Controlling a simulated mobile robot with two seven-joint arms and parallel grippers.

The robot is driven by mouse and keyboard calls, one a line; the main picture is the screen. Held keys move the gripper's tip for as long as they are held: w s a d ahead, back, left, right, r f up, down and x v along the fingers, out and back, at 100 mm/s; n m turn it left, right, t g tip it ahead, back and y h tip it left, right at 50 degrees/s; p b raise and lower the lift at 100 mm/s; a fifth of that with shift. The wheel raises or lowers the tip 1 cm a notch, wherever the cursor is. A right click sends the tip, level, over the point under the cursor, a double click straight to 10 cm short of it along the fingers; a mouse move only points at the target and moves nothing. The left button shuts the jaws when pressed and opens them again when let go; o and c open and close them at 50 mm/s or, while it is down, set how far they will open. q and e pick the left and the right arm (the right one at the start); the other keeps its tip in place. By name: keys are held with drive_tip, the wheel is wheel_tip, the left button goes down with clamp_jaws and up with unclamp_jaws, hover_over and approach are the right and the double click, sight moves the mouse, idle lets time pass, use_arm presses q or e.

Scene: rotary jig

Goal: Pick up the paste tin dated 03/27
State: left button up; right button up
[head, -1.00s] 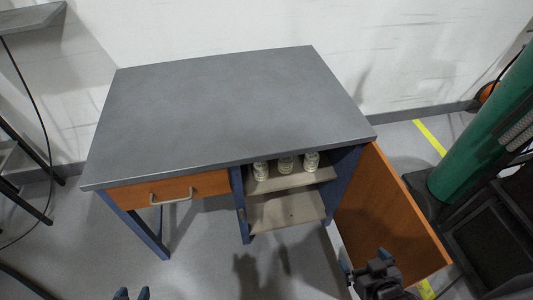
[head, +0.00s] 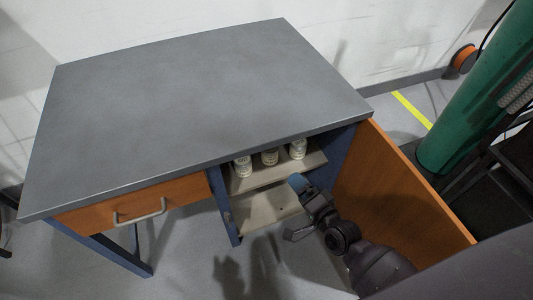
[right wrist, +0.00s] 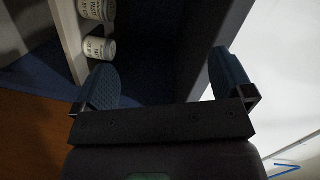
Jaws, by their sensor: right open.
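Three small pale tins stand in a row on the upper shelf of the open cabinet in the head view: a left tin (head: 243,167), a middle tin (head: 270,157) and a right tin (head: 298,149). Two tins show in the right wrist view, one at the top edge (right wrist: 97,10) and one below it (right wrist: 99,48). Their labels carry print, but I cannot make out the dates. My right gripper (head: 295,210) is open and empty in front of the cabinet, below and apart from the tins; its fingers spread in the wrist view (right wrist: 165,75). My left gripper is out of view.
The grey tabletop (head: 200,90) overhangs the shelves closely and is bare. The open orange door (head: 400,190) stands right of my right arm. A closed drawer (head: 135,205) is at left. The lower shelf (head: 262,212) looks empty. A green cylinder (head: 475,100) stands far right.

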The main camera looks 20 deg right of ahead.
drive_tip(key=w+f+m+t+h+b, duration=0.25)
drive_tip(key=w+f+m+b, duration=0.4)
drive_tip(key=w+m, duration=0.55)
drive_tip(key=m+h+b, duration=0.4)
drive_tip(key=m+b, duration=0.2)
drive_tip(key=m, duration=0.8)
approach(271, 156)
drive_tip(key=w+d, duration=0.1)
drive_tip(key=w, duration=0.1)
drive_tip(key=shift+g, duration=0.45)
drive_tip(key=w, duration=0.3)
drive_tip(key=w+d, duration=0.1)
drive_tip(key=w, duration=0.1)
drive_tip(key=shift+r+b, duration=0.3)
drive_tip(key=shift+b, duration=0.1)
drive_tip(key=w+b, duration=0.1)
drive_tip(key=w, duration=0.3)
drive_tip(key=shift+w+r, duration=0.15)
drive_tip(key=shift+w, duration=0.45)
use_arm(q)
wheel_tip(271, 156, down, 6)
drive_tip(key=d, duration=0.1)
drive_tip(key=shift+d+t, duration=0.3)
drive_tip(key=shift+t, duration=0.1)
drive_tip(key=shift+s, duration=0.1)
use_arm(e)
drive_tip(key=shift+c, duration=0.2)
